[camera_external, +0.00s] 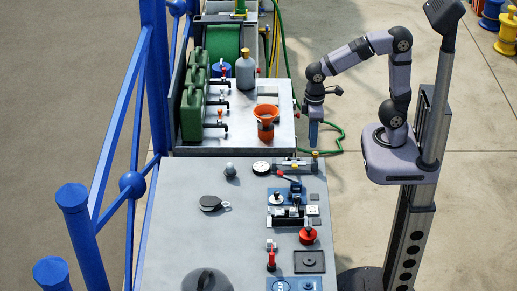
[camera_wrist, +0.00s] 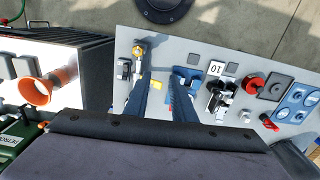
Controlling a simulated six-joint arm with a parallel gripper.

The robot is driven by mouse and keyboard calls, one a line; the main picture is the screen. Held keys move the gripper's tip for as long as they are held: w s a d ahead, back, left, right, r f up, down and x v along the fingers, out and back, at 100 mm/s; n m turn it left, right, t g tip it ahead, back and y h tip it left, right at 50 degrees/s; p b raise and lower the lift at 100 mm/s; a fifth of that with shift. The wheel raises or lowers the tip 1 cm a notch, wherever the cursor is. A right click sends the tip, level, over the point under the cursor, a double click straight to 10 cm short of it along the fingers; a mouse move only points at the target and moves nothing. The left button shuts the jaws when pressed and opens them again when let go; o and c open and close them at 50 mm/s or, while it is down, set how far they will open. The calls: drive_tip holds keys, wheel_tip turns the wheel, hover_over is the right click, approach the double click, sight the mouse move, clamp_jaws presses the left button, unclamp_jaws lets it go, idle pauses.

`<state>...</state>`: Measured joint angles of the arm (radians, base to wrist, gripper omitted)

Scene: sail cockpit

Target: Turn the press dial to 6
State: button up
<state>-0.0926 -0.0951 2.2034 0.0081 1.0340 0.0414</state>
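A blue-based press-like device (camera_external: 285,195) stands on the grey bench, with a small white round knob (camera_external: 277,199) on it. A white round dial face (camera_external: 262,167) lies near the bench's far edge. I cannot tell which is the press dial, and no dial setting is readable. My gripper (camera_external: 313,135) hangs pointing down off the bench's right edge, apart from these things. In the wrist view its two blue fingers (camera_wrist: 160,92) are spread apart with nothing held between them. The blue device (camera_wrist: 187,74) shows partly behind the right finger. A white plate marked 10 (camera_wrist: 215,68) is beside it.
A red knob (camera_external: 308,235), a red-topped post (camera_external: 271,260) and a black pulley block (camera_external: 210,203) are on the bench. An orange funnel (camera_external: 266,114) and green cans (camera_external: 192,112) stand on the far table. A blue railing (camera_external: 118,120) runs along the left.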

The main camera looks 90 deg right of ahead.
drive_tip(key=w+a+p, duration=0.2)
drive_tip(key=w+a, duration=0.3)
drive_tip(key=w, duration=0.2)
drive_tip(key=n, duration=0.1)
hover_over(276, 192)
drive_tip(key=f, duration=0.2)
wheel_tip(276, 192, down, 4)
drive_tip(key=shift+d+f+p, duration=0.1)
drive_tip(key=shift+f+p, duration=0.05)
drive_tip(key=shift+p, duration=0.2)
drive_tip(key=shift+s+f+p, duration=0.1)
drive_tip(key=shift+f+p, duration=1.05)
drive_tip(key=shift+f, duration=2.7)
clamp_jaws()
